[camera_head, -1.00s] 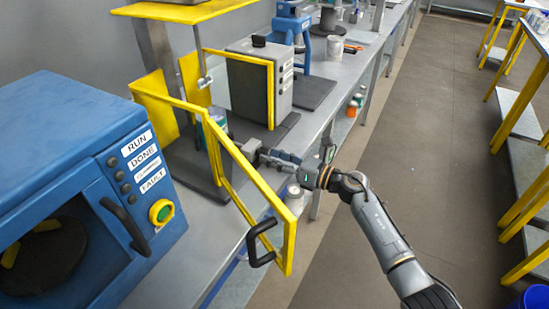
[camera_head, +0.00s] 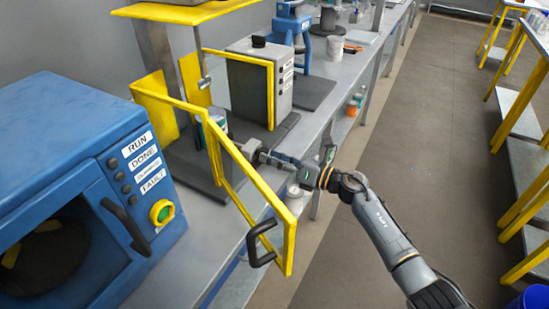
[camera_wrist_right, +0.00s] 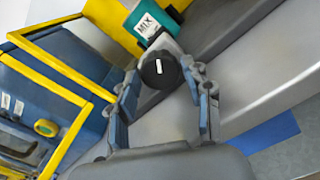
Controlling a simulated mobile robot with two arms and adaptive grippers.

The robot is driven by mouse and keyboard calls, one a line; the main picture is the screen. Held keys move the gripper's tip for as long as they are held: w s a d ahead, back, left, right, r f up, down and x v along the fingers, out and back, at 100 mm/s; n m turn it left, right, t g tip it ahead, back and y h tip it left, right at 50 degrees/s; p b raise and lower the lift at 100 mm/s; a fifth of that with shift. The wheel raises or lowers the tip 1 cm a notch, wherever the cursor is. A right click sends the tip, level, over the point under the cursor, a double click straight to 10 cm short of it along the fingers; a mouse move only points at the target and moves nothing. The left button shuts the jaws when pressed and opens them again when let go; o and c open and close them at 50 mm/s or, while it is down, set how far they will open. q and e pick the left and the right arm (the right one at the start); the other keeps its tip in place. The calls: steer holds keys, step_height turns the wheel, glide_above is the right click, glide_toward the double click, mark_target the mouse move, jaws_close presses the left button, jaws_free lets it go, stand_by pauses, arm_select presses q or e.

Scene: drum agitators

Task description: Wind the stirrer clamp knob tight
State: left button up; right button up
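The stirrer clamp knob (camera_wrist_right: 160,70) is round and black with a white mark on its face, on a grey block by the drum. It shows between my right gripper's fingertips (camera_wrist_right: 161,72) in the right wrist view, one finger on each side. I cannot tell whether the fingers touch it. In the head view my right gripper (camera_head: 268,157) reaches in from the right to the grey clamp part, and the knob is hidden. My left gripper is out of view.
An open yellow-framed guard door (camera_head: 257,188) with a black handle (camera_head: 261,243) stands close to the left of my right gripper. A blue machine (camera_head: 75,160) is at the left. A grey box (camera_head: 258,85) stands behind on the bench.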

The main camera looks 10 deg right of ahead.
steer(key=shift+o, duration=0.7)
steer(key=shift+s+d, duration=0.1)
steer(key=shift+d, duration=0.05)
steer(key=v, duration=1.1)
steer(key=shift+s+d, duration=0.2)
steer(key=shift+d, duration=0.1)
steer(key=shift+a, duration=0.1)
